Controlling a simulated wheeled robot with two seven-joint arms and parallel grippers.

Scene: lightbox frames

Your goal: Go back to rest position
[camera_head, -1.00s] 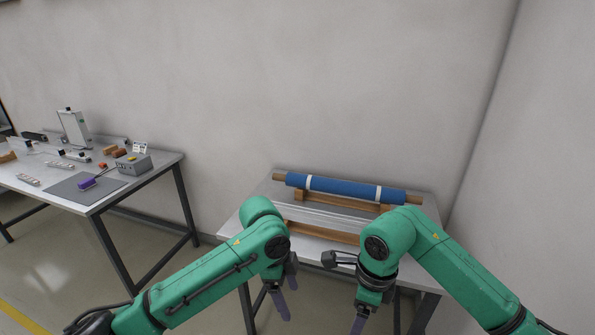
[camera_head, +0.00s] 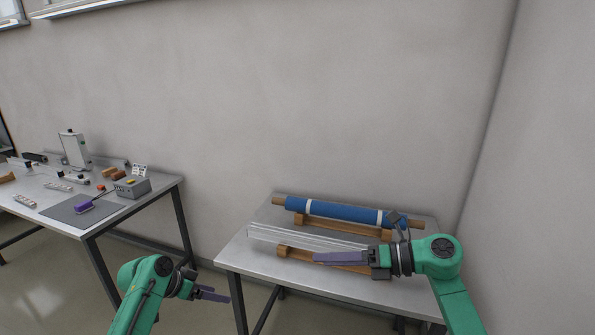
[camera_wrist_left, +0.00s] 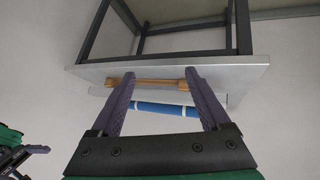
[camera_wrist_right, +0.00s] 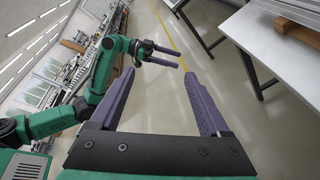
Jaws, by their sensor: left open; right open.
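My left gripper (camera_head: 222,296) is low in the head view, left of the right-hand table (camera_head: 400,301), pointing right. It is open and empty; its spread purple fingers (camera_wrist_left: 160,74) show in the left wrist view. My right gripper (camera_head: 318,258) points left in front of the roll's stand, apparently above the table. In the right wrist view its fingers (camera_wrist_right: 160,72) are apart with only floor between them. A blue roll (camera_head: 340,211) with white bands lies on a wooden stand (camera_head: 300,223).
A clear bar or sheet (camera_head: 300,236) and a wooden piece (camera_head: 292,252) lie in front of the roll. Another table (camera_head: 60,203) at left holds a purple-handled tool (camera_head: 86,207), a grey box (camera_head: 132,187) and small parts. Walls stand behind and at right. Floor between the tables is clear.

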